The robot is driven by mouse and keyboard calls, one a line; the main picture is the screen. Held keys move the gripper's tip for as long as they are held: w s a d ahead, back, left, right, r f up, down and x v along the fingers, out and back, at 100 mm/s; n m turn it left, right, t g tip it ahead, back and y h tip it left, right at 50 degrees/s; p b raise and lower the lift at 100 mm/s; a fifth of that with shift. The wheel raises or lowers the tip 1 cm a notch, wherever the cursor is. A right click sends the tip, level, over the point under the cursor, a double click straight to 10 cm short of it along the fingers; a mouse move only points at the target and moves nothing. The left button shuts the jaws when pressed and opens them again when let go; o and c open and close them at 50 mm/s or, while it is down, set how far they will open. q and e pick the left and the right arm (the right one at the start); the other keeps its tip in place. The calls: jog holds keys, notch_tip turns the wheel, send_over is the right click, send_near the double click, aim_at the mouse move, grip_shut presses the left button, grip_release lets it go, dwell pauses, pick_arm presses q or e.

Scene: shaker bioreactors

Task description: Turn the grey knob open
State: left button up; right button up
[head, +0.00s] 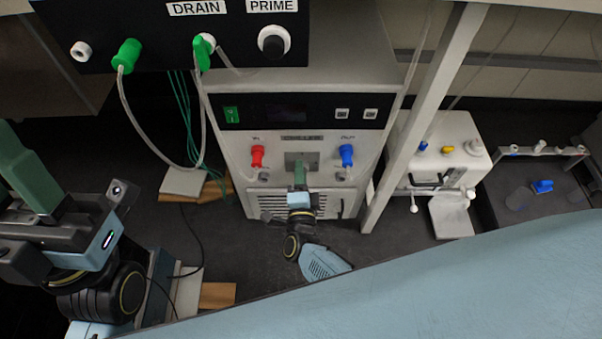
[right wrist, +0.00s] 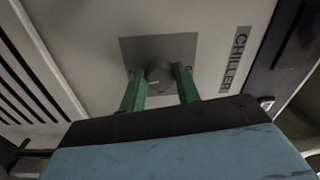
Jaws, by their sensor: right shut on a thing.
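The grey knob (right wrist: 158,74) sits on a square grey plate (right wrist: 128,48) on the front of the chiller (head: 235,160). My right gripper (right wrist: 160,78) has its two green fingers on either side of the knob, shut on it. In the head view my right gripper (head: 299,166) reaches the plate from below and hides most of the knob. My left gripper (head: 15,160) is at the left edge, away from the chiller; only part of its green fingers shows, so its opening is unclear.
A red valve (head: 257,156) and a blue valve (head: 346,155) flank the plate. A black panel with green fittings (head: 127,55) and hoses hangs above left. A pale post (head: 425,110) stands right of the chiller. A white device (head: 440,145) is farther right.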

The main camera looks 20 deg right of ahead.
jog(key=shift+m, duration=1)
jog(key=o, duration=1)
